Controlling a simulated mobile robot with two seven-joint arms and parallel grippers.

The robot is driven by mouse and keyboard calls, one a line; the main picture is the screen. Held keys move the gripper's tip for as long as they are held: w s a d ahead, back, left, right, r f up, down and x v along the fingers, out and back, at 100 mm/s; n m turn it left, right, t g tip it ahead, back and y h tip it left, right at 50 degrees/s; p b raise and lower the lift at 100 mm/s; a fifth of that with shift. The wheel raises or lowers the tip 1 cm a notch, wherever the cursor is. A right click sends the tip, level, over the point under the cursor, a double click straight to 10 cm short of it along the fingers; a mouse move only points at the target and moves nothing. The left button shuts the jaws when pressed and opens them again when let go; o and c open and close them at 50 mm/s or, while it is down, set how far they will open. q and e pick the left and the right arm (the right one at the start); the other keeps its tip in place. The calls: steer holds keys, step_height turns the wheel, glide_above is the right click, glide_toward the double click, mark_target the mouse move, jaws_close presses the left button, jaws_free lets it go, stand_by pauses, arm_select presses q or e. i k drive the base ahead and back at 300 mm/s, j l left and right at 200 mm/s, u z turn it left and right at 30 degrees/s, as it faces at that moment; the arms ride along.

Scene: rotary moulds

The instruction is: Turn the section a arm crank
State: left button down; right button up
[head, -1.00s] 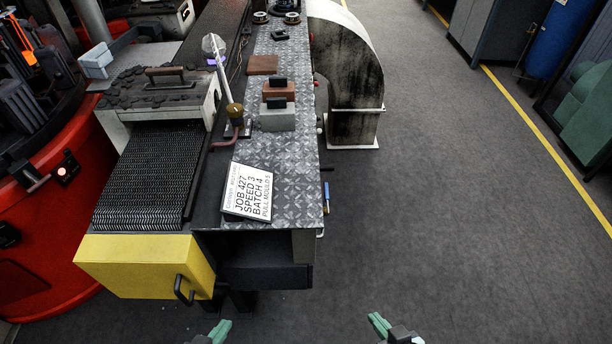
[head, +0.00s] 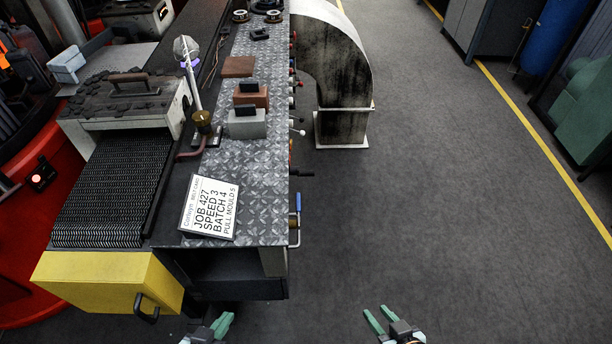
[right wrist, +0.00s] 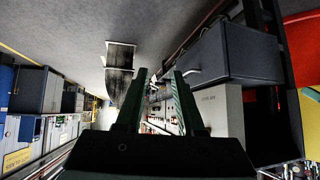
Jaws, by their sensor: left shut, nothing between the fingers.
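Several small handles and levers stick out from the right side of the long bench (head: 262,215). Among them are a black handle (head: 302,173), a blue handle (head: 298,203) on a bracket and a white-knobbed lever (head: 299,132). I cannot tell which one is the section a arm crank. My left gripper (head: 224,322) is shut and empty, low in the head view in front of the bench end. My right gripper (head: 376,318) is open and empty over the floor, right of the bench and apart from the handles. Its spread fingers (right wrist: 161,77) also show in the right wrist view.
A job card (head: 209,207) lies on the bench top. A yellow box with a handle (head: 105,282) juts out at the front left. A dark curved duct (head: 341,75) stands on the floor beyond the handles. Clear grey floor (head: 450,220) lies to the right.

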mark_target(293, 171)
steer(key=k+j+u, duration=0.2)
steer(key=k, duration=0.4)
steer(key=l+u, duration=0.1)
steer(key=u, duration=1.35)
steer(key=l+u, duration=0.55)
steer(key=u, duration=0.15)
steer(key=k+l, duration=0.1)
steer(key=l, duration=0.35)
steer(key=k+l, duration=0.1)
steer(key=l, duration=0.35)
steer(key=k+l, duration=0.1)
steer(key=l, duration=0.35)
steer(key=k+l, duration=0.1)
steer(key=l, duration=0.35)
steer(key=k+l, duration=0.1)
steer(key=l, duration=0.35)
steer(key=k+l, duration=0.1)
steer(key=l, duration=0.4)
